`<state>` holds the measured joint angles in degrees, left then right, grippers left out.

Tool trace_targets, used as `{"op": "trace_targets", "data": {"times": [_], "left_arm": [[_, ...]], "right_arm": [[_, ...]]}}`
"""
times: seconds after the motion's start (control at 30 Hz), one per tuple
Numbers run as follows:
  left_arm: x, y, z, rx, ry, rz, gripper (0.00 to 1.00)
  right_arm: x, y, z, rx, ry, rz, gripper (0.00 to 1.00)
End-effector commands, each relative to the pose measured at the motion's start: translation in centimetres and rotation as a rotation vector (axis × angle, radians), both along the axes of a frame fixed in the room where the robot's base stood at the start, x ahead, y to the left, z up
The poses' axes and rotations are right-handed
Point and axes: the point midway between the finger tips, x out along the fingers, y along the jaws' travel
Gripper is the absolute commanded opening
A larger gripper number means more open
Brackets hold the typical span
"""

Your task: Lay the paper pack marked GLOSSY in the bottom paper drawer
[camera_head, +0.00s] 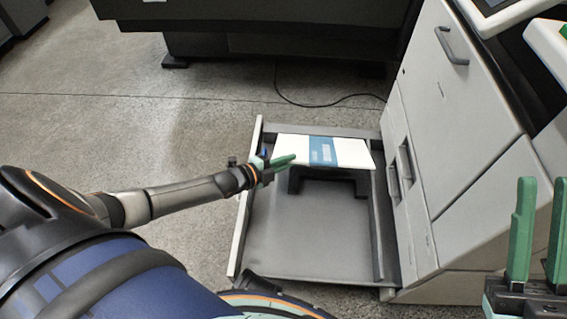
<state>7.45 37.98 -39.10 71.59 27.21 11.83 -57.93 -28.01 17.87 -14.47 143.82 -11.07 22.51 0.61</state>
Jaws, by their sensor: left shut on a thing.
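The paper pack (351,152) is white with a blue band across it; the lettering on the band is too small to read. My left gripper (284,161), with green fingers, is shut on the pack's left end. The pack lies roughly level over the far part of the pulled-out bottom paper drawer (290,240). I cannot tell whether it touches the drawer or hangs a little above it. A dark U-shaped piece (328,180) shows in the drawer below the pack's near edge. My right gripper (539,230) is at the right edge, its green fingers apart and empty.
The grey printer cabinet (445,130) stands right of the drawer, with closed fronts and handles. The drawer's near part is bare. A dark machine (270,30) stands at the back, and a black cable (320,105) lies on the speckled floor.

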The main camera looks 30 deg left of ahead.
Motion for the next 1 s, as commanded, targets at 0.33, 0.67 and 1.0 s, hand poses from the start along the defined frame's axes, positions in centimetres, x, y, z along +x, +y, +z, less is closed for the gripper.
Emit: {"op": "trace_targets", "data": {"times": [0.33,0.67,1.0], "left_arm": [[1.8,-0.9,-2.4,-0.004,-0.007,0.000,0.00],[3.2,-1.2,-4.6,-0.004,-0.005,0.002,0.00],[4.3,-1.3,-7.1,-0.004,-0.005,0.002,0.00]], "right_arm": [[0.2,0.5,-3.9,-0.033,0.011,-0.010,0.25],[0.2,0.7,-4.7,-0.036,0.015,-0.014,0.25],[0.2,0.6,-4.6,-0.030,0.012,-0.017,0.25]]}}
